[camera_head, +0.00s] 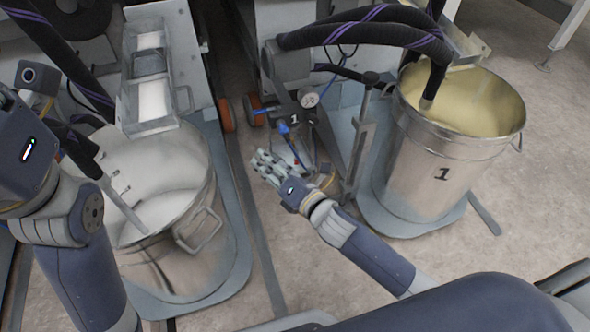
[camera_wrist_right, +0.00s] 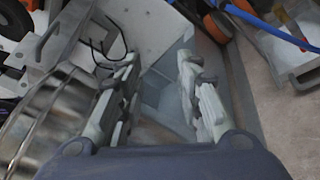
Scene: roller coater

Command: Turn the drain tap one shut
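A plate marked 1 (camera_head: 295,119) sits on the frame between the two buckets, with a small blue-handled fitting (camera_head: 284,129) beside it. This may be drain tap one; its shape and turn are too small to tell. My right gripper (camera_head: 263,163) is below and left of that fitting, apart from it as far as I can see. In the right wrist view my right gripper (camera_wrist_right: 160,70) has its fingers spread with nothing between them. My left arm comes in at the left edge, and its fingers do not show.
A bucket with white liquid (camera_head: 170,250) stands at left; bucket 1 with yellowish liquid (camera_head: 445,180) stands at right. A gauge (camera_head: 309,97) and an orange wheel (camera_head: 225,115) are close by. A blue hose (camera_wrist_right: 270,28) crosses the wrist view.

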